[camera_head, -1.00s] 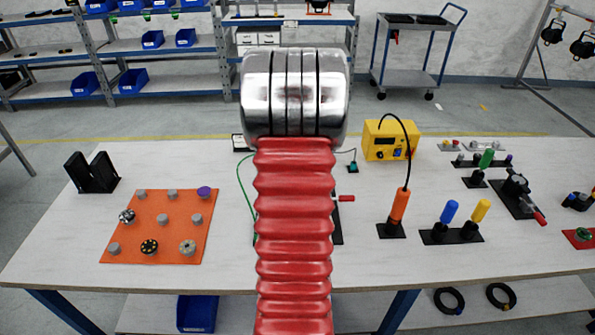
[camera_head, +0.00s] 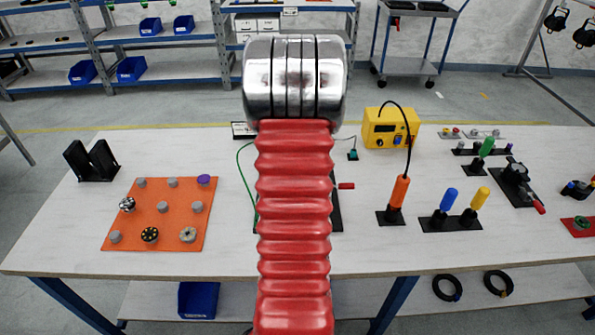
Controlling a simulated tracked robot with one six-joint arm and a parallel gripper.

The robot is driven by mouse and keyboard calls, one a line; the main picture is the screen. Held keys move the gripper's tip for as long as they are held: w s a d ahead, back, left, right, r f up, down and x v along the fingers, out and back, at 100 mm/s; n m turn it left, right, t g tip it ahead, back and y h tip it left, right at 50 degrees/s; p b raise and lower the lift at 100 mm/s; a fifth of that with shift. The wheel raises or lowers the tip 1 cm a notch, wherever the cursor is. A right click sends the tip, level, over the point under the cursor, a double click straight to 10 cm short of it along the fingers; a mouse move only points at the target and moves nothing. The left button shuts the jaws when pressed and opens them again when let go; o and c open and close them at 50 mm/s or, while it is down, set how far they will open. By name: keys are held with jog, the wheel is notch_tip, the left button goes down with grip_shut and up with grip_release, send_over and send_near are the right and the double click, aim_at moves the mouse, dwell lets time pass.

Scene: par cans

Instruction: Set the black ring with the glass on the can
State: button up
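Two dark rings, one on the left (camera_head: 447,288) and one on the right (camera_head: 498,284), lie on the shelf under the table at the lower right. I cannot tell whether either holds a glass or is a coiled cable. Dark lamp cans (camera_head: 587,39) hang from a stand at the top right, far behind the table; I cannot tell whether one is the task's can. My arm, with a red ribbed sleeve and a silver joint, fills the middle of the view and hides part of the table. My gripper is not in view.
The pale table (camera_head: 60,245) carries an orange mat (camera_head: 170,235) with several small knobs, a black stand (camera_head: 92,161), a yellow box (camera_head: 390,128), and colored-handled tools at the right. Racks and a trolley (camera_head: 410,60) stand behind. The table's front edge is mostly clear.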

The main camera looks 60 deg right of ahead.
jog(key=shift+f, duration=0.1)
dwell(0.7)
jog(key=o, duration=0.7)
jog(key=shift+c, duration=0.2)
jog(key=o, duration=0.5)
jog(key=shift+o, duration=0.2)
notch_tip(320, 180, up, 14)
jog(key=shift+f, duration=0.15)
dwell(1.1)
